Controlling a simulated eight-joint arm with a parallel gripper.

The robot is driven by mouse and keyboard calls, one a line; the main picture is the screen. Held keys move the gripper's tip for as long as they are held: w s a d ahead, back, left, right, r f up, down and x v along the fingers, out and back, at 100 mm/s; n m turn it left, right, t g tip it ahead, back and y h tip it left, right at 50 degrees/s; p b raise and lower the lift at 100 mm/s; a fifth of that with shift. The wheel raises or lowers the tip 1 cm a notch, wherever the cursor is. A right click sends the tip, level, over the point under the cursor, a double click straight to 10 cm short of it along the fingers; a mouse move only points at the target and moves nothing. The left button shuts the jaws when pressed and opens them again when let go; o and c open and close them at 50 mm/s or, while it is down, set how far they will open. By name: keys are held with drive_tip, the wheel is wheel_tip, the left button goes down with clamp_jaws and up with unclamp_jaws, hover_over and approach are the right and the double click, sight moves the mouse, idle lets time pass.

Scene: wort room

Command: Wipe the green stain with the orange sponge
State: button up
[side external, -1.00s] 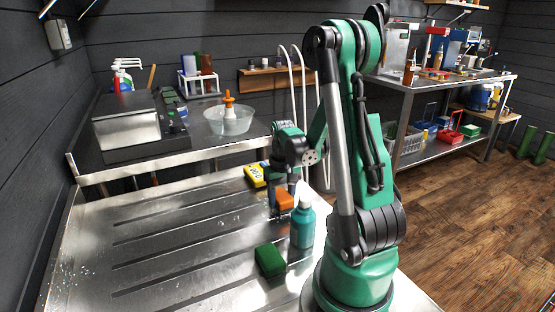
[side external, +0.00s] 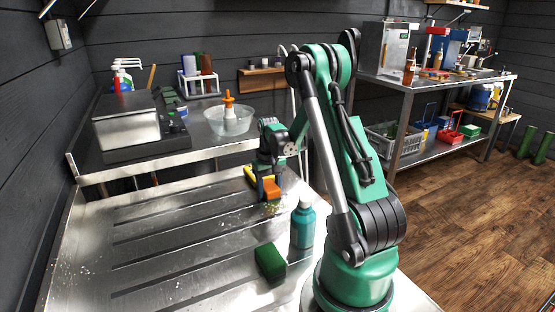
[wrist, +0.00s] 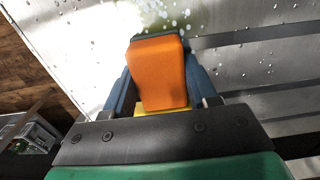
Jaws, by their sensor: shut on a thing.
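The orange sponge (side external: 271,188) is held between the fingers of my gripper (side external: 267,184), low over the metal table, right at or just above its surface; I cannot tell if it touches. The sponge also fills the middle of the wrist view (wrist: 158,72), with a dark green edge at its far end and blue fingers (wrist: 117,97) on both sides. A faint greenish, white-speckled patch (wrist: 170,14) lies on the table just beyond the sponge, seemingly the green stain. In the side external view it is only faint yellowish specks around the sponge.
A teal bottle (side external: 303,228) stands upright close to the gripper's right. A green block (side external: 269,261) lies nearer the camera. A yellow object (side external: 250,174) is just behind the gripper. Slots run along the metal table (side external: 135,215); its left part is free, with scattered white specks.

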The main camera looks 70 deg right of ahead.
sight(276, 211)
drive_tip(key=shift+s+a+r, duration=0.1)
drive_tip(key=shift+s+a, duration=2.3)
drive_tip(key=shift+a, duration=0.1)
drive_tip(key=shift+w+a, duration=0.25)
drive_tip(key=shift+w, duration=0.1)
drive_tip(key=shift+w+d, duration=0.15)
drive_tip(key=shift+w, duration=0.1)
drive_tip(key=shift+w+d, duration=2.4)
drive_tip(key=shift+d, duration=0.05)
drive_tip(key=shift+s+a, duration=2.65)
drive_tip(key=shift+a, duration=0.05)
wheel_tip(276, 211, up, 8)
